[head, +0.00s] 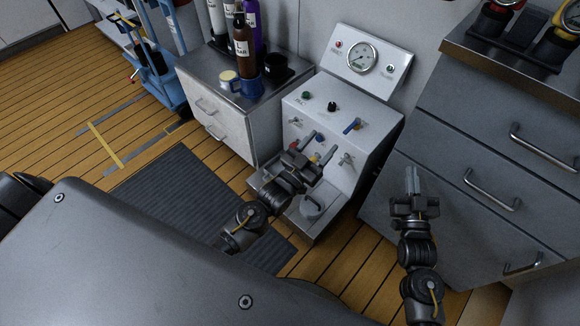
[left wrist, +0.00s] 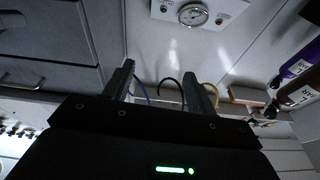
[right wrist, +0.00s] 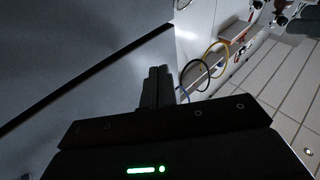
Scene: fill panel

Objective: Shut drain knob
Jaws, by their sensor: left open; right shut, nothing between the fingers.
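The white fill panel (head: 372,142) stands in the middle of the head view. It has a green knob (head: 306,95) and a black knob (head: 332,106) on top, a blue lever (head: 352,126) and small silver valves (head: 346,159) on its front. Which one is the drain knob I cannot tell. My left gripper (head: 317,145) is open in front of the panel's front face and covers part of it, including a small red part. Contact cannot be told. My right gripper (head: 413,170) is shut and empty, right of the panel, before the grey drawers.
A gauge board (head: 367,60) rises behind the panel; its gauge also shows in the left wrist view (left wrist: 193,14). A side cabinet (head: 228,122) with bottles stands left, grey drawers (head: 465,155) right. A dark mat (head: 185,200) lies on the floor. Coloured hoses show in both wrist views.

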